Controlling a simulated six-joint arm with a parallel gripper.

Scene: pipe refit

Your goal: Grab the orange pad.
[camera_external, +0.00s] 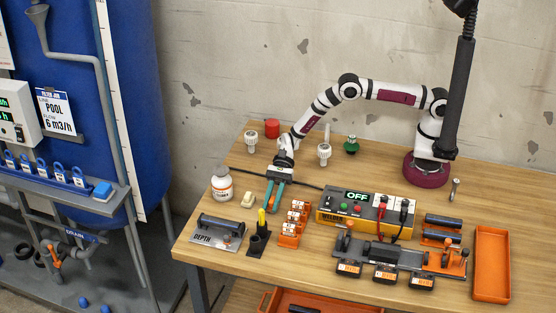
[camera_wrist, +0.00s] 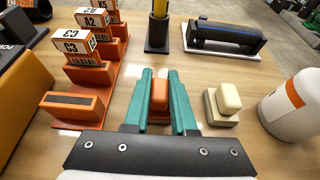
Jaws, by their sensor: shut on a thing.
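The orange pad (camera_wrist: 160,92) is a small rounded block in the wrist view. It sits between the two teal fingers of my gripper (camera_wrist: 161,100), which are shut on it.
A cream pad (camera_wrist: 228,96) on a pale base is close on the right in the wrist view, with a white bottle (camera_wrist: 291,108) beyond. An orange stepped rack (camera_wrist: 88,75) with labelled cards stands left. The welder box (camera_external: 352,209) stands right of my gripper in the external view.

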